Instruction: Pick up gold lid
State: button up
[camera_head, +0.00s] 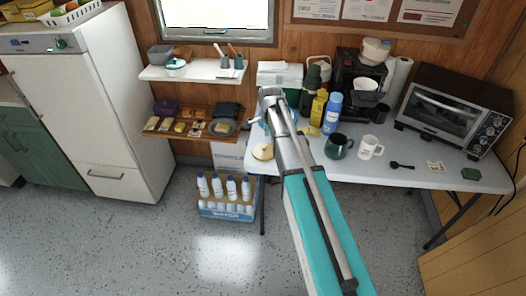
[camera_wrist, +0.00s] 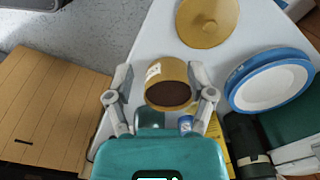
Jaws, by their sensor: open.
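The gold lid (camera_wrist: 207,18) is a round disc with a small central knob. It lies flat on the white table at the top of the wrist view, cut by the frame edge. In the head view a pale gold round thing (camera_head: 263,152) at the table's left end looks like it. My gripper (camera_wrist: 160,75) is open and empty. An open gold tin (camera_wrist: 168,72) with dark brown contents shows between its fingers. I cannot tell whether they touch it. The lid is beyond the fingertips, apart from them.
Blue-rimmed white plates (camera_wrist: 268,80) are right of the tin in the wrist view. A yellow bottle (camera_head: 318,106), blue bottle (camera_head: 332,113), dark mug (camera_head: 339,146), white mug (camera_head: 370,147) and toaster oven (camera_head: 455,108) stand on the table. A water-bottle crate (camera_head: 226,211) stands on the floor.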

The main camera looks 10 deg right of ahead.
jog(key=w+m, duration=0.6)
jog(key=w, duration=0.2)
jog(key=shift+w+d+r+p, duration=0.15)
jog(key=shift+w+r+p, duration=0.15)
jog(key=shift+r, duration=0.15)
jog(key=shift+f, duration=0.1)
jog(key=b, duration=0.9)
send_over(264, 147)
jog(key=f, duration=0.8)
jog(key=shift+w+d+f, duration=0.2)
jog(key=shift+d+f, duration=0.05)
jog(key=shift+d, duration=0.1)
jog(key=shift+f, duration=0.1)
jog(key=f+b, duration=0.3)
jog(key=shift+s+a+f, duration=0.2)
jog(key=shift+a, duration=0.1)
jog(key=shift+f+b, duration=0.75)
jog(key=shift+b, duration=0.15)
grip_shut()
